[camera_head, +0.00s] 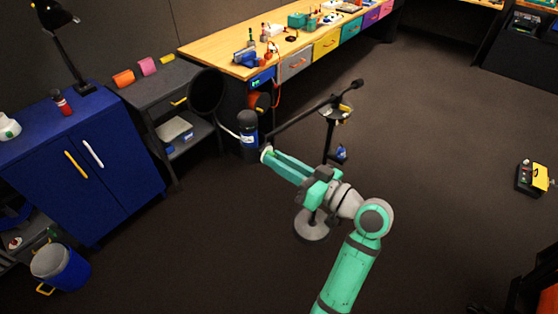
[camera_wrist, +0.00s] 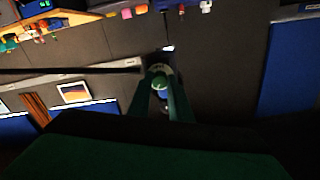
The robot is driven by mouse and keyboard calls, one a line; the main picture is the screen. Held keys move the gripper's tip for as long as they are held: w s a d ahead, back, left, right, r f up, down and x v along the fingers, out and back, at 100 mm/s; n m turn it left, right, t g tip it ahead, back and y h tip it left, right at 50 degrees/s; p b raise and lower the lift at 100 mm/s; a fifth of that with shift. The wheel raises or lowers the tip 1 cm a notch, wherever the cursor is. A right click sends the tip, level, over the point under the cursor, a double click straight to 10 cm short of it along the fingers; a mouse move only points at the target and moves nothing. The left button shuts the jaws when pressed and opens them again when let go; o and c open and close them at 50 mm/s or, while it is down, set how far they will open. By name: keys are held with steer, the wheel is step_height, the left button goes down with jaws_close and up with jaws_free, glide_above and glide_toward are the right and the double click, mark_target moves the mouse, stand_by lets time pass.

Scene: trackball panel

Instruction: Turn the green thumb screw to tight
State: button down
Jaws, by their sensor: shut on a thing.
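The green thumb screw (camera_wrist: 159,82) shows in the wrist view between the tips of my gripper (camera_wrist: 160,92), with a pale collar around it. My gripper's two fingers are shut on it, one on each side. In the head view my gripper (camera_head: 269,158) reaches left to the same place, where a pale ring with a little green (camera_head: 266,152) shows at the fingertips. Most of the screw is hidden there by the fingers. I cannot read any tight mark or tell how far the screw is turned.
A dark boom (camera_head: 310,110) slants above my gripper, close to it. A stand with a round grey base (camera_head: 311,228) is partly behind my arm. A blue cabinet (camera_head: 85,175), a grey shelf (camera_head: 150,95) and a long workbench (camera_head: 225,52) stand beyond. The floor to the right is mostly clear.

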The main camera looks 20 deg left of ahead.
stand_by(0.4)
steer(key=c, duration=1.6)
jaws_free()
steer(key=shift+d, duration=0.1)
steer(key=v, duration=1)
steer(key=shift+s+d, duration=0.2)
steer(key=shift+d, duration=0.15)
